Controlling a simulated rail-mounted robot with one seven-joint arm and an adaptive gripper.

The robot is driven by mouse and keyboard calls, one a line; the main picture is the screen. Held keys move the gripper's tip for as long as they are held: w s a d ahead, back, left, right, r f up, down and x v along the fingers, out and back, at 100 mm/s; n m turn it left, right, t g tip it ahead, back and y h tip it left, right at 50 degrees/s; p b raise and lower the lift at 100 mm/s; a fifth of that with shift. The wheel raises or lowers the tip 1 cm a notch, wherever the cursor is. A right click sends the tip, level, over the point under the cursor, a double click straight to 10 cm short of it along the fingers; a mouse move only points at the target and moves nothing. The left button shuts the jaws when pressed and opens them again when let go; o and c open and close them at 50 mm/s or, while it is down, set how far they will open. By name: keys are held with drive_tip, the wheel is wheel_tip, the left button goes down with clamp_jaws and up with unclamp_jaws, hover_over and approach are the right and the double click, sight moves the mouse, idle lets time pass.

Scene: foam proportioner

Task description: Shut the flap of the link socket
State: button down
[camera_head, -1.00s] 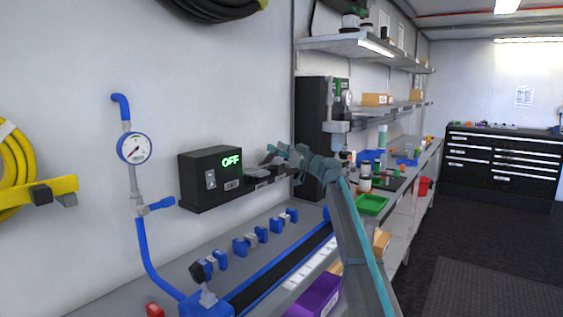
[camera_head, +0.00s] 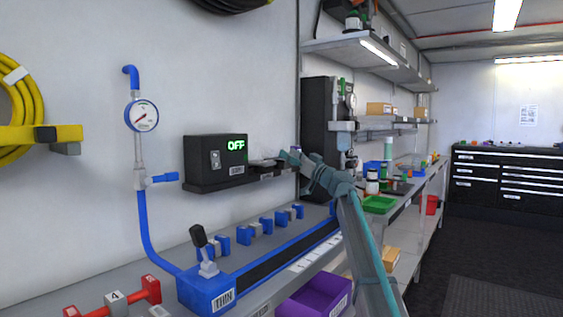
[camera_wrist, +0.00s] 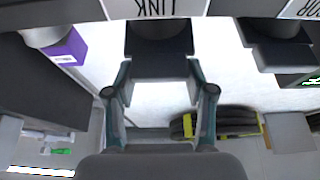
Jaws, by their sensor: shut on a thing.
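In the wrist view the LINK label (camera_wrist: 157,8) is upside down at the top edge. The black flap of the link socket (camera_wrist: 160,67) is just below it, between the two fingers of my gripper (camera_wrist: 160,76), which are shut on its sides. How far the flap is tilted is hard to tell. In the head view my gripper (camera_head: 288,157) is at the right end of the black ledge (camera_head: 225,180) under the box with the green OFF display (camera_head: 237,145). My gripper partly hides the link socket there.
Another black socket (camera_wrist: 280,50) is to the right in the wrist view; a purple labelled block (camera_wrist: 66,48) is to the left. A tall black cabinet (camera_head: 316,115) stands just right of my gripper. The bench below holds a blue rail unit (camera_head: 207,291) and a purple bin (camera_head: 315,297).

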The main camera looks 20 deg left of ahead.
drive_tip(key=shift+s+f+b, duration=0.15)
drive_tip(key=shift+f+b, duration=0.85)
drive_tip(key=shift+f, duration=0.25)
drive_tip(key=shift+s+f, duration=0.1)
drive_tip(key=shift+f, duration=0.1)
drive_tip(key=c, duration=0.6)
unclamp_jaws()
drive_tip(key=shift+c, duration=0.2)
drive_tip(key=shift+o, duration=1.2)
drive_tip(key=shift+f, duration=0.15)
drive_tip(key=v, duration=1.1)
drive_tip(key=shift+d, duration=0.45)
